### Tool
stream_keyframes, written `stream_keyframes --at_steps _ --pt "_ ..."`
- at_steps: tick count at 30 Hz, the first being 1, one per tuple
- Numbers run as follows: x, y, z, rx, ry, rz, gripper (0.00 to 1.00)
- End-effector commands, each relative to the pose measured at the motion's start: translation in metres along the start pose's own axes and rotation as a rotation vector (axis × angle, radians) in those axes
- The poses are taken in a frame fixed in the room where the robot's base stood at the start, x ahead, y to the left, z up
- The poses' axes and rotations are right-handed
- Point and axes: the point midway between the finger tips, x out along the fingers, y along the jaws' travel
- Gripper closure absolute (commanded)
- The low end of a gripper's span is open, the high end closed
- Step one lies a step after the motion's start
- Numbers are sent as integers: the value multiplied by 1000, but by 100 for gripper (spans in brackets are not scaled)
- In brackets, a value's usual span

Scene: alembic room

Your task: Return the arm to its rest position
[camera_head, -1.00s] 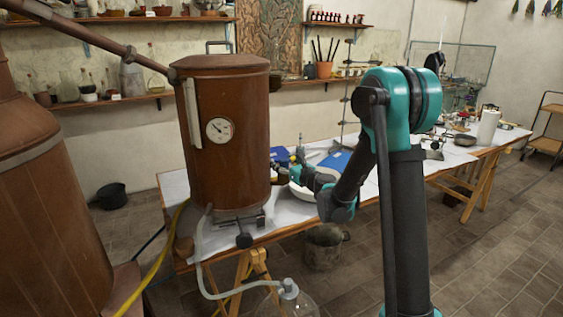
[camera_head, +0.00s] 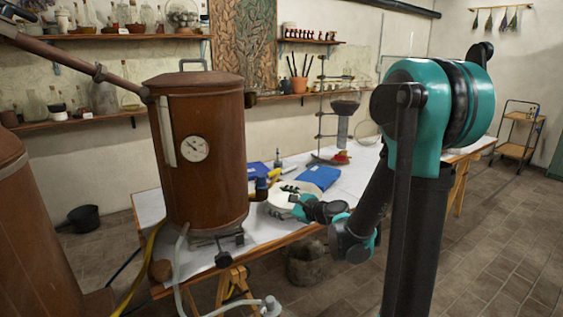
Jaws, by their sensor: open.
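My arm rises in the right half of the view, with a large teal joint at the top, and its forearm slopes down to the left. My gripper (camera_head: 286,199) is at the far end, small in the picture, reaching left over the near edge of the white-covered table (camera_head: 250,227). It is open, and I see nothing held in it. A white round dish (camera_head: 283,187) shows right around the gripper. I cannot tell whether the two touch.
A copper still (camera_head: 198,150) with a dial stands left of the gripper. Blue books (camera_head: 319,177) and a metal stand (camera_head: 321,115) with a funnel are behind it. A pot (camera_head: 306,262) sits on the floor below. Floor at the right is clear up to a wooden cart (camera_head: 517,135).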

Motion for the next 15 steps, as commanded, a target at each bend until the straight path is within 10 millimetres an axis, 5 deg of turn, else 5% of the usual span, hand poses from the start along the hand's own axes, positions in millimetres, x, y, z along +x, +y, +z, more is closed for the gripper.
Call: stream_keyframes --at_steps 8,15 --pt "-93 73 -54 -847 230 364 30" --pt "-199 118 -120 -1434 342 829 30"
